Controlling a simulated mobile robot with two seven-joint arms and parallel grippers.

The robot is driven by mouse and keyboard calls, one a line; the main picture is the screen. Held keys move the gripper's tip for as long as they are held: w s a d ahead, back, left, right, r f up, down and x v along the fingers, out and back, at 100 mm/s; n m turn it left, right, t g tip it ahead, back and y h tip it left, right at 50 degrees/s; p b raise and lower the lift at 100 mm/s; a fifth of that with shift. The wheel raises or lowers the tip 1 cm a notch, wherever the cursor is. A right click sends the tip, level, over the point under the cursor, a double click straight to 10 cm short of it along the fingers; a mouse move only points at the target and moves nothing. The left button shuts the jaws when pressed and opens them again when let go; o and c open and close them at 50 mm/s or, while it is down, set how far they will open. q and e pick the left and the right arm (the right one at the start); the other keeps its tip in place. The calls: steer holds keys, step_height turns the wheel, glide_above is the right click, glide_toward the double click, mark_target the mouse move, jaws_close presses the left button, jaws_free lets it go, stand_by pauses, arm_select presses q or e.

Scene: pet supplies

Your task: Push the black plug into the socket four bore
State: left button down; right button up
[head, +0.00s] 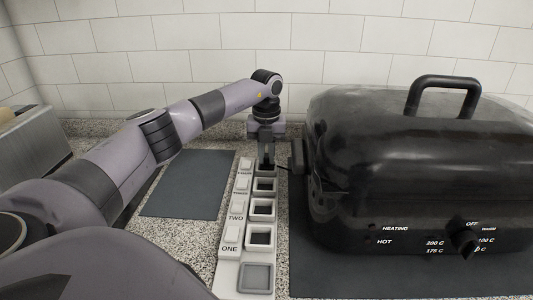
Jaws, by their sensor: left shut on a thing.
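A white socket strip (229,271) lies on the counter, running away from me. Its square bores have labels ONE, TWO, THREE and FOUR, with FOUR at the far end. My left gripper (266,159) points down at the far end of the strip, over the socket four place. It is shut on the black plug, which is dark against the dark fingers and hard to make out. The gripper hides the four bore, so I cannot tell how far the plug is in. The nearer bores look empty. My right gripper is not in view.
A large black roaster (420,165) with a handled lid stands close on the right of the strip, on a dark mat. Another dark mat (188,184) lies flat on the left. A metal box stands at the far left edge. A tiled wall (200,60) closes the back.

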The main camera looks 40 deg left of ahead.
arm_select(q)
steer(key=shift+f, duration=0.15)
steer(key=c, duration=1)
jaws_free()
step_height(320, 180, up, 7)
steer(key=shift+r+b, duration=0.1)
steer(key=shift+b, duration=0.2)
steer(key=shift+s, duration=0.1)
